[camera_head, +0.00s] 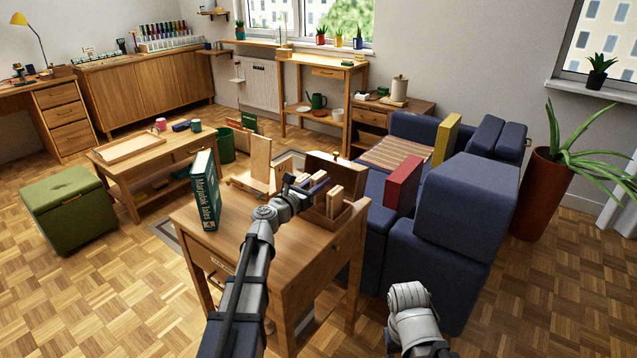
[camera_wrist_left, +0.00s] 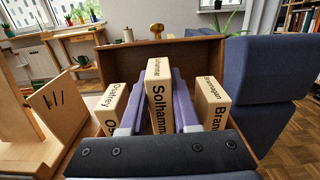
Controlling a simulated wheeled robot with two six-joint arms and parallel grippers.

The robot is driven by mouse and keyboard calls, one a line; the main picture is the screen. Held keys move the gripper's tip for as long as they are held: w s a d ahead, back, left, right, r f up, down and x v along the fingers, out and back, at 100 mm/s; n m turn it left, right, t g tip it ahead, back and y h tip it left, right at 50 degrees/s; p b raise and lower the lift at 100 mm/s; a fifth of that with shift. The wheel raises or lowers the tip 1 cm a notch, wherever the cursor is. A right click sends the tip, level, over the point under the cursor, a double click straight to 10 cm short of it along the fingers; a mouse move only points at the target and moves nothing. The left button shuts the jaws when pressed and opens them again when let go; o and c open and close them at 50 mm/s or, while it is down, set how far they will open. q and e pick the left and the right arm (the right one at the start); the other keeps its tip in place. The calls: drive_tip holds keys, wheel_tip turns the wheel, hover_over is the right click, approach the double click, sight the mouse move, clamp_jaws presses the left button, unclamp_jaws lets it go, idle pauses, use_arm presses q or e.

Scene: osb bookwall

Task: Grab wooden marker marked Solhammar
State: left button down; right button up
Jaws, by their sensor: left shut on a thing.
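The wooden marker marked Solhammar (camera_wrist_left: 160,97) is a pale upright block with black lettering, centred in the left wrist view. My left gripper (camera_head: 316,187) has its two purple fingers on either side of the marker and is shut on it. The marker is inside or just above an open wooden box (camera_wrist_left: 112,62); its lower end is hidden by the gripper body. An Osterey-like marker (camera_wrist_left: 110,108) stands to the left and another starting with "Bran" (camera_wrist_left: 212,103) to the right, both apart from the fingers. My right gripper's jaws are not visible.
The box stands on a small wooden table (camera_head: 240,232). A green book (camera_head: 205,190) stands upright at its left, and a wooden stand (camera_head: 260,162) is behind. A blue sofa (camera_head: 450,215) is close on the right, with a red book (camera_head: 403,184) on it.

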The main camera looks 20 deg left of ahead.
use_arm(q)
wheel_tip(320, 180, up, 7)
drive_tip(key=p, duration=0.6)
